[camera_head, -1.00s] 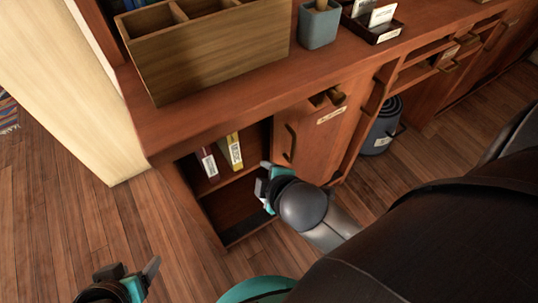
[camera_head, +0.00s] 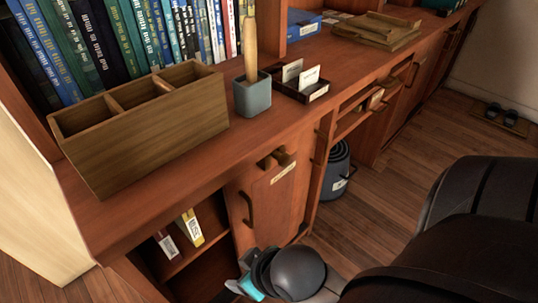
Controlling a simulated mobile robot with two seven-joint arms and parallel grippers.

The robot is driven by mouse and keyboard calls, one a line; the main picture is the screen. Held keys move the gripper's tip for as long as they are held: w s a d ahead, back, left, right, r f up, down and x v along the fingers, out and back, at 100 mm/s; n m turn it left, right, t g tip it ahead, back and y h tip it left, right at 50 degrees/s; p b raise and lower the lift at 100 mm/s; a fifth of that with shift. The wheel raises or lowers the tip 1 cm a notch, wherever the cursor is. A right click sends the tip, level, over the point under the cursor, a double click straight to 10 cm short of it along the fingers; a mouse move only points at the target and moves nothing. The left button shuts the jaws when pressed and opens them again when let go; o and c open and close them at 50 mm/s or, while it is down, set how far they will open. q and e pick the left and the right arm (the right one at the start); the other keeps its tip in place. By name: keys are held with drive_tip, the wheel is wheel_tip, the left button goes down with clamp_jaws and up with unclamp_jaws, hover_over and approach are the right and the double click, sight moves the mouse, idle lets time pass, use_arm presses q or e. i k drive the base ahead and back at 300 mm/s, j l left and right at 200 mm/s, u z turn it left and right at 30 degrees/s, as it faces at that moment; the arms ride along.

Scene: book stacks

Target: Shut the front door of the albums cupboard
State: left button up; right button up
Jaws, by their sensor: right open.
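The cupboard's wooden front door (camera_head: 277,210) carries a dark bar handle (camera_head: 248,208) near its left edge and a small pale label (camera_head: 283,174) near its top. It stands at the right part of the cupboard front. To its left the cupboard is open, with a white-labelled album (camera_head: 166,244) and a yellow one (camera_head: 190,228) on the inner shelf. My right gripper (camera_head: 241,286) is open and empty, low in front of the cupboard, below the handle. Its fingertips are partly hidden, and I cannot tell whether they touch the door. My left gripper is out of view.
A wooden divided box (camera_head: 150,135), a grey-blue pot (camera_head: 252,96) and a card tray (camera_head: 300,86) stand on the counter (camera_head: 200,170). A dark bin (camera_head: 337,172) stands in the recess right of the door. Bare floor (camera_head: 395,200) lies farther right.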

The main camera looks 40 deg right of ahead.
sight(264, 208)
drive_tip(key=l+z, duration=0.15)
drive_tip(key=z, duration=1.2)
drive_tip(key=i+j, duration=0.05)
